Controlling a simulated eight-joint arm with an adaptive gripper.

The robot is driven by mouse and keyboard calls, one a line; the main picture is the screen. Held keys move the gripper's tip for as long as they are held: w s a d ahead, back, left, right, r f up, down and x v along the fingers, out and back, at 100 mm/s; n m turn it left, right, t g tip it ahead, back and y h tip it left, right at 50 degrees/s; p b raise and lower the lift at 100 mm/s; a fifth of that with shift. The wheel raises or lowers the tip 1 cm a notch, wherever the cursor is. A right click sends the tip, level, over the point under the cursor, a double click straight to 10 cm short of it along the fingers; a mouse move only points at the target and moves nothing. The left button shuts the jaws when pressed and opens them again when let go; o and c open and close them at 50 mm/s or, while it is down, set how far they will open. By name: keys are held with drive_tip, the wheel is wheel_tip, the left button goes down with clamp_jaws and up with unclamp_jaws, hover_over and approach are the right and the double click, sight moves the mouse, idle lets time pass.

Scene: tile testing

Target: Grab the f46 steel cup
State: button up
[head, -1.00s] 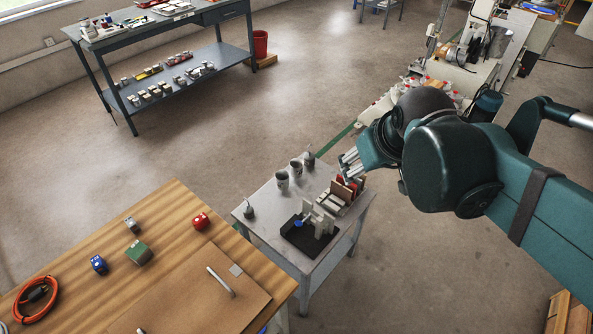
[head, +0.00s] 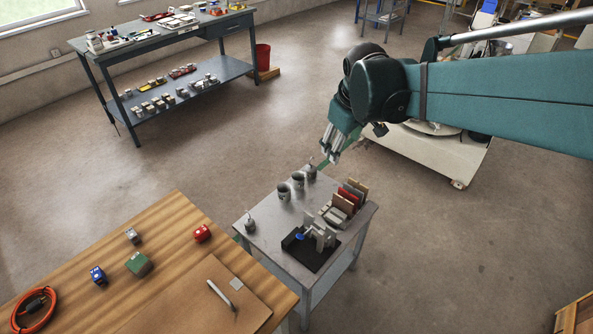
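Several small grey metal vessels stand on a small grey table (head: 262,240). One cup (head: 284,192) is at the left of a row, with a second cup (head: 298,181) beside it. A third vessel (head: 311,172) at the back right has something upright in or behind it. Any f46 marking is too small to read, so I cannot tell which one it names. My gripper (head: 331,156) points down, above and behind the third vessel in the picture, apart from it as far as I can see. It holds nothing visible. Its finger gap is too small to judge.
A small grey container (head: 250,226) stands at the table's left corner. A black tray with a fixture (head: 310,246) and upright coloured tiles (head: 352,192) occupy its front and right. A wooden bench (head: 180,225) is at lower left, a shelved workbench (head: 165,45) behind.

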drive_tip(key=w+a+f+n+g, duration=0.1)
drive_tip(key=w+f, duration=0.1)
drive_tip(key=w, duration=0.3)
drive_tip(key=w+a+f+n, duration=0.2)
drive_tip(key=w+f, duration=0.1)
drive_tip(key=w, duration=0.2)
drive_tip(key=n+g+h, duration=0.1)
drive_tip(key=n+g, duration=0.1)
drive_tip(key=n, duration=0.3)
hover_over(298, 181)
drive_tip(key=d, duration=0.2)
wheel_tip(298, 181, down, 18)
drive_tip(key=w+a+f+n+g, duration=0.1)
drive_tip(key=w+a+f+n, duration=0.1)
drive_tip(key=f, duration=0.9)
drive_tip(key=shift+w+a+f+n+h, duration=0.3)
drive_tip(key=shift+w+a+n, duration=0.15)
drive_tip(key=shift+w, duration=0.2)
drive_tip(key=shift+d+f+b, duration=0.2)
drive_tip(key=shift+f+b, duration=0.15)
drive_tip(key=shift+f, duration=0.9)
drive_tip(key=shift+f, duration=0.1)
